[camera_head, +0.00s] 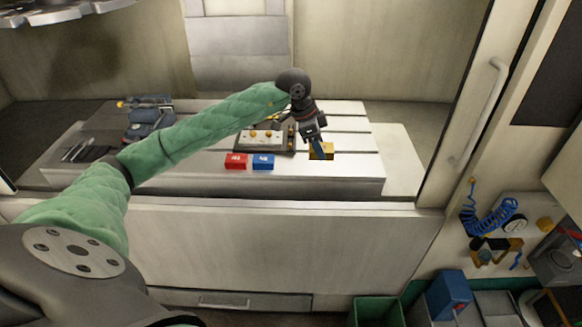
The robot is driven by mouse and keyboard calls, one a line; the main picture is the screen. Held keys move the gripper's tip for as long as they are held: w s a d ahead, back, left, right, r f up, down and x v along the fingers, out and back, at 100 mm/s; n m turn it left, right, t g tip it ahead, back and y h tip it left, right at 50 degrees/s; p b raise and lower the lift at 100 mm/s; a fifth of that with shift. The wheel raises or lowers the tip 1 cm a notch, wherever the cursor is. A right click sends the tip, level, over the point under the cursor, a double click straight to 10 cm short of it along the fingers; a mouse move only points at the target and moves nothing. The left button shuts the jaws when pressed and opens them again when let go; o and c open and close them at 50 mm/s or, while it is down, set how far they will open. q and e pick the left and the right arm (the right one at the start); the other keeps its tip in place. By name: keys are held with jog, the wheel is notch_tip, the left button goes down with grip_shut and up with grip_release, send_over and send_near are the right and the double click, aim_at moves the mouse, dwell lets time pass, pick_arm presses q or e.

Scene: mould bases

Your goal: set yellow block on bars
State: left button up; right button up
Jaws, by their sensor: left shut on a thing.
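The yellow block (327,150) is at the right part of the machine table, under my left gripper (318,148). My left gripper points down and is shut on the yellow block. I cannot tell whether the block touches the table or is just above it. A dark fixture (270,150) with a pale plate (256,139) and small yellow parts on top lies left of the gripper. Any bars there are too small to make out clearly. My right gripper is not in view.
A red block (236,161) and a blue block (263,162) sit at the table's front edge. A vise (150,115) and several dark tools (85,150) are at the left. The slotted table (345,115) is clear behind and right of the gripper. A door handle (484,112) stands at the right.

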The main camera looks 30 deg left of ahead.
pick_arm(q)
jog(key=shift+a, duration=0.1)
